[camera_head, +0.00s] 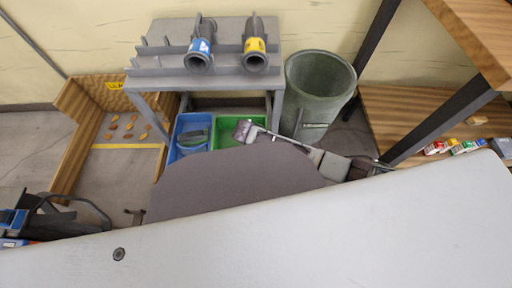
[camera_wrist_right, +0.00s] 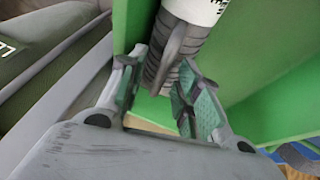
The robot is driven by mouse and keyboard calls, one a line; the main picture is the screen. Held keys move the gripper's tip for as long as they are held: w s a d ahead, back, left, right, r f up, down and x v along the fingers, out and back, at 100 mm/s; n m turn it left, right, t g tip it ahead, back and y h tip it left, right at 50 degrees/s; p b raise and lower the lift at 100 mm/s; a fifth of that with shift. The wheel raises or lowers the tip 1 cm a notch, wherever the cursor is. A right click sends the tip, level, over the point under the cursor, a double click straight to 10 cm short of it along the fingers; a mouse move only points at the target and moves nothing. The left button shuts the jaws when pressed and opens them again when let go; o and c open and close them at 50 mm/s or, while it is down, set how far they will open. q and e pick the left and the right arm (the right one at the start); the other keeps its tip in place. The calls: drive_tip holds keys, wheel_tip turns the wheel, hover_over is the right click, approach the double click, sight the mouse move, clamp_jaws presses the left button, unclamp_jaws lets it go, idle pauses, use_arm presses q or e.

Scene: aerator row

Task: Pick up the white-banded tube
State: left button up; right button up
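The white-banded tube (camera_wrist_right: 195,8) shows in the right wrist view, a dark ribbed body with a white, lettered band at the top edge, lying in a green bin (camera_wrist_right: 268,80). My right gripper (camera_wrist_right: 160,62) is open around the tube's dark near end, one finger on each side. I cannot tell whether the pads touch it. In the head view my right gripper (camera_head: 245,131) is over the green bin (camera_head: 227,121), and the tube cannot be made out there.
A grey bench carries a blue-and-white-banded tube (camera_head: 201,46) and a yellow-banded tube (camera_head: 255,45). A blue bin (camera_head: 180,125) holding a dark item adjoins the green one. A green barrel (camera_head: 318,82) stands at their right. A wooden tray (camera_head: 70,150) lies left.

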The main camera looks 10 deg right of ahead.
clamp_jaws()
drive_tip(key=shift+r, duration=0.1)
idle(0.4)
